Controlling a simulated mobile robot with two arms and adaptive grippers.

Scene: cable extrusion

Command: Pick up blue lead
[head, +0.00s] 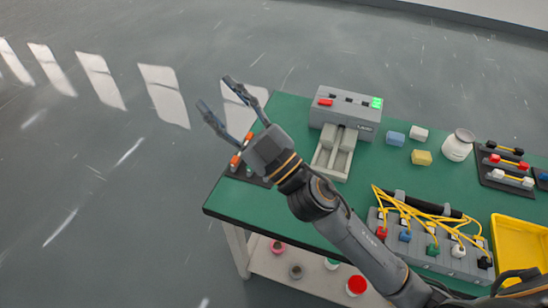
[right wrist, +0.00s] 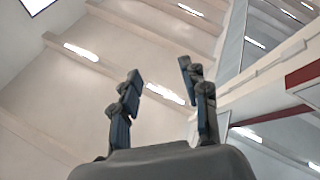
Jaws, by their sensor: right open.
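The blue lead (head: 405,236) shows in the head view as a blue plug on a yellow cable, in the grey rack (head: 437,256) at the table's front, between a red plug (head: 381,233) and a green plug (head: 432,249). My right gripper (head: 213,91) is open and empty, raised near the table's left end, well away from the blue lead, with its fingers pointing up and left. In the right wrist view its spread fingers (right wrist: 160,72) show against ceiling and walls, with nothing between them. My left gripper is not in view.
The green table (head: 300,225) carries a grey machine (head: 345,112) with a green light, blue, white and yellow blocks, a white jar (head: 459,145), a dark tray of connectors (head: 507,170) and a yellow bin (head: 520,245). My right forearm crosses the table's front edge beside the rack.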

